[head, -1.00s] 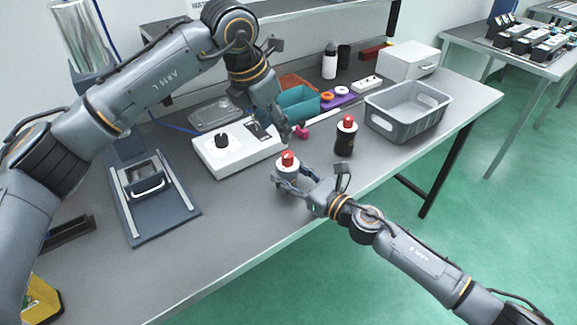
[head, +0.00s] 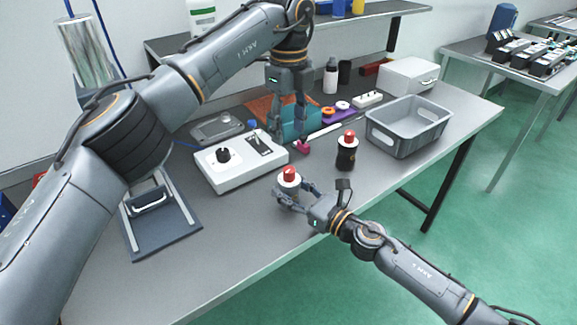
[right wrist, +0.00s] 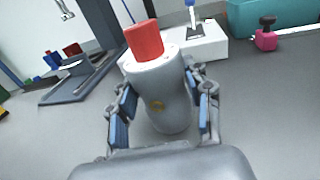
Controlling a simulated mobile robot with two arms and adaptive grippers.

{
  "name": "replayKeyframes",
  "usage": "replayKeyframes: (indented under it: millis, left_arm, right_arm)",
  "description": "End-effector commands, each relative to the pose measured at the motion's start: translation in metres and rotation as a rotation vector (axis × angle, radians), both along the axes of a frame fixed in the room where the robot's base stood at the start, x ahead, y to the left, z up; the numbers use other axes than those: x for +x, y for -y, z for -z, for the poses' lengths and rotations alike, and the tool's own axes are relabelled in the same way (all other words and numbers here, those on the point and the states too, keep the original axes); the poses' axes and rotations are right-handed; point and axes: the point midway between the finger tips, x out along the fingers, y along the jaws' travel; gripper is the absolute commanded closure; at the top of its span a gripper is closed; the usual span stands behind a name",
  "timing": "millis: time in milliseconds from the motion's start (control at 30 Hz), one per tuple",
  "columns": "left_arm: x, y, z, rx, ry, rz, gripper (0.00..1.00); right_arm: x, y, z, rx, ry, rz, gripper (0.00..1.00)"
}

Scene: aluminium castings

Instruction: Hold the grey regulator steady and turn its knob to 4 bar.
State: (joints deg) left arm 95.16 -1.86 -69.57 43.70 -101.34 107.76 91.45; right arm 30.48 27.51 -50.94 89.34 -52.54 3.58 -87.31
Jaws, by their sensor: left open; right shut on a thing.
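The grey regulator (head: 289,182) stands upright near the front edge of the bench, with a red knob (head: 289,173) on top. My right gripper (head: 283,196) is shut on the regulator's body from the front right. In the right wrist view the grey regulator (right wrist: 165,100) sits between the blue-padded fingers, its red knob (right wrist: 145,40) clear of them. My left gripper (head: 287,128) is open and empty, above the bench behind the regulator. The markings on the knob are too small to read.
A black regulator with a red knob (head: 347,154) stands to the right. A white control box (head: 225,174) lies behind left, a pink object (head: 303,147) behind. A grey crate (head: 405,140) is farther right.

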Motion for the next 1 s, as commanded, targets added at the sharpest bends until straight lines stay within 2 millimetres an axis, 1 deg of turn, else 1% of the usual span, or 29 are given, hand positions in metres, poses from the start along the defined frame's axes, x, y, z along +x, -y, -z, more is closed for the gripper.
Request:
replayKeyframes:
  millis: [300,500,600,700,1000]
  left_arm:
    - [-0.001,-0.001,0.062,-0.001,-0.004,0.002,0.51]
    - [-0.001,0.0,0.094,-0.001,-0.002,0.003,0.51]
    - [0.0,0.0,0.104,-0.001,-0.001,0.003,0.51]
    - [0.0,0.0,0.109,-0.001,0.001,0.003,0.51]
    - [0.0,-0.001,0.111,-0.001,0.001,0.003,0.51]
  right_arm:
    - [0.0,0.0,0.0,0.0,0.0,0.0,0.93]
    - [0.0,0.0,0.0,0.0,0.0,0.0,0.93]
    - [0.0,0.0,0.0,0.0,0.0,0.0,0.93]
    - [0.0,0.0,0.0,0.0,0.0,0.0,0.93]
    - [0.0,0.0,0.0,0.0,0.0,0.0,0.93]
